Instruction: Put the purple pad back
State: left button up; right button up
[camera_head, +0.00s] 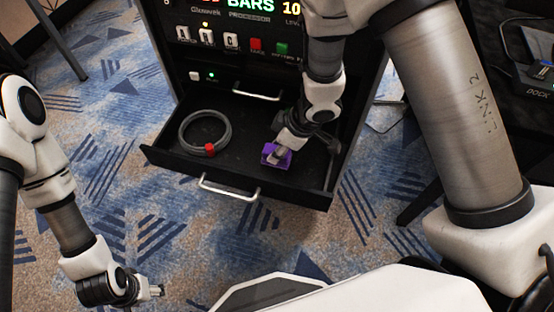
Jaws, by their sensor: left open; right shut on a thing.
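The purple pad (283,161) is low inside the open black drawer (240,180), toward its right side. My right gripper (278,153) reaches down into the drawer and is shut on the pad, covering part of it. I cannot tell whether the pad touches the drawer floor. My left gripper (157,291) is open and empty at the lower left, over the carpet and away from the drawer.
A coiled grey cable (186,136) with a red tie (210,149) lies in the drawer's left part. The drawer front has a silver handle (229,191). Above is a black panel with switches and buttons (256,46). A chair leg stands at upper left; carpet is clear left.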

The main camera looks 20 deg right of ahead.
notch_tip(320, 180, down, 3)
jog(key=shift+f+b, duration=0.15)
jog(key=shift+b, duration=0.6)
grip_shut()
jog(key=o, duration=1.1)
grip_release()
jog(key=shift+o, duration=0.2)
jog(key=p+v, duration=0.6)
jog(key=v, duration=0.6)
